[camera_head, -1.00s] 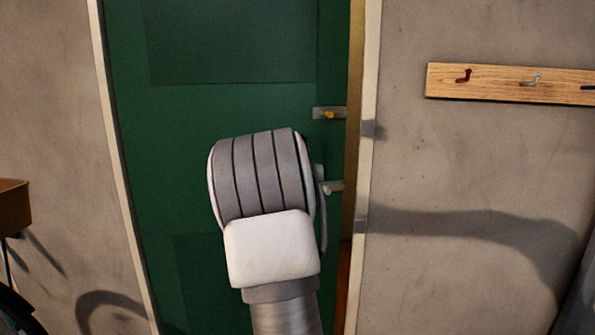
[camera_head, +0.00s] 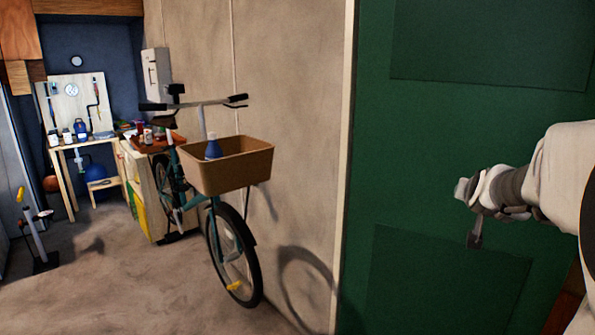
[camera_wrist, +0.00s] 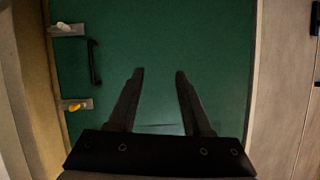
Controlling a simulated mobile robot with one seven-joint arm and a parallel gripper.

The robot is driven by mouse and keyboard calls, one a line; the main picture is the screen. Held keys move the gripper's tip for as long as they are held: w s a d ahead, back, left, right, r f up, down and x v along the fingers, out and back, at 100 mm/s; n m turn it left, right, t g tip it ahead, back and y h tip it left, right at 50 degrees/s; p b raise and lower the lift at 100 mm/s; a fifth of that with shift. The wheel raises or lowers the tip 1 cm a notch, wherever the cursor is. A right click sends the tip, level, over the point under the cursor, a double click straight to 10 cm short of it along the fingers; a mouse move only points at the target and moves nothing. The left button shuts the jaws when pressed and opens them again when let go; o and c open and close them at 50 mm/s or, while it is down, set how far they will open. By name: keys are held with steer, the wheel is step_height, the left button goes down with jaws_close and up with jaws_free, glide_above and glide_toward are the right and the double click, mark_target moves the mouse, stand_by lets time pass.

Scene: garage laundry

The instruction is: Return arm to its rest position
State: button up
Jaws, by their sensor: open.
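My gripper (camera_wrist: 159,75) is open and empty in the wrist view, its two dark fingers apart in front of the green door (camera_wrist: 215,45). In the head view my gripper (camera_head: 474,238) is at the right, in front of the green door (camera_head: 420,170), with my arm reaching in from the right edge. The wrist view shows the dark door handle (camera_wrist: 94,62) and a lock plate with a yellow knob (camera_wrist: 74,105) left of the fingers, apart from them. The gap between fingertips and door cannot be told.
A bicycle (camera_head: 222,235) with a brown basket (camera_head: 235,178) holding a blue bottle (camera_head: 213,149) leans near the wall left of the door. A cabinet (camera_head: 150,190) and a workbench (camera_head: 62,150) stand further back. The floor (camera_head: 120,285) at front left is clear.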

steer(key=s+a+n+g+y+p, duration=0.1)
steer(key=s+a+n+y, duration=0.15)
steer(key=s+a, duration=0.6)
steer(key=s+a+n+g+y+p, duration=0.1)
steer(key=s+a+n+g+y, duration=0.3)
steer(key=a, duration=0.7)
steer(key=s+a+f+p, duration=0.1)
steer(key=s+a+f, duration=0.1)
steer(key=s, duration=0.6)
steer(key=s+a+f+g, duration=0.1)
steer(key=s+a, duration=0.3)
steer(key=s, duration=0.4)
steer(key=shift+a+f+n+p, duration=0.25)
steer(key=shift+f+n+p, duration=0.1)
steer(key=shift+f, duration=0.5)
